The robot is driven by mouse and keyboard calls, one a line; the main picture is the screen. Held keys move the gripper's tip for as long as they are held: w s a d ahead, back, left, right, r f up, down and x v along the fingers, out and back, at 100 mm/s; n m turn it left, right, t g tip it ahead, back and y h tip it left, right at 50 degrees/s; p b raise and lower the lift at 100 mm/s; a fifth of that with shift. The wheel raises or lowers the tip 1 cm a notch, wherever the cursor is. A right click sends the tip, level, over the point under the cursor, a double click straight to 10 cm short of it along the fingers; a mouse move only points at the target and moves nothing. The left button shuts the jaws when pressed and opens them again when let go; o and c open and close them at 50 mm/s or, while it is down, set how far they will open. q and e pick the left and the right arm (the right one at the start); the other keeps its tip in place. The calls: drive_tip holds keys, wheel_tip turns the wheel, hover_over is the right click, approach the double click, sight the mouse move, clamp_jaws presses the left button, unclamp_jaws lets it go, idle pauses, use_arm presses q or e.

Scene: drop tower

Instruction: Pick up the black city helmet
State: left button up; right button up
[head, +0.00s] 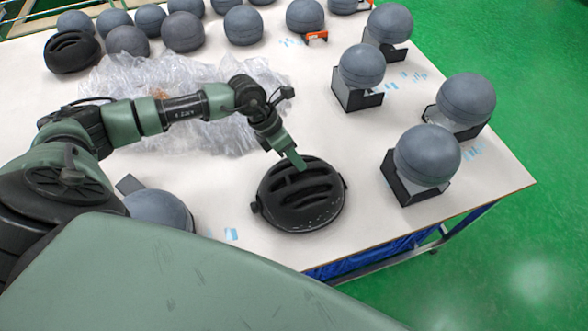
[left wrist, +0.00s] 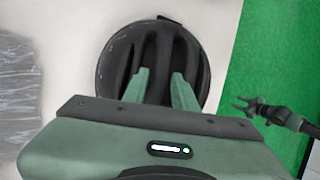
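The black city helmet (head: 300,205), ribbed and vented, rests near the front edge of the white table. My left gripper (head: 299,163) reaches down to its top. In the left wrist view, the left gripper's fingers (left wrist: 159,82) stand on either side of a raised rib of the helmet (left wrist: 112,58), close against it with a narrow gap between them. The fingertips are partly lost among the dark vents. My right gripper (left wrist: 243,106) shows at the right of the left wrist view, over the green floor, its prongs apart and empty. It is not in the head view.
Another black vented helmet (head: 72,52) stands at the back left. Grey spheres on black stands (head: 427,156) line the right side, and several more are at the back. Crumpled clear plastic (head: 200,130) lies left of the helmet. A grey sphere (head: 160,208) is at the front left.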

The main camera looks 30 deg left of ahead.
sight(307, 170)
use_arm(q)
drive_tip(key=p+x, duration=0.2)
drive_tip(key=x, duration=0.4)
drive_tip(key=shift+d+f, duration=0.2)
drive_tip(key=shift+f, duration=0.05)
drive_tip(key=shift+w+d+f, duration=0.2)
drive_tip(key=shift+f, duration=0.15)
clamp_jaws()
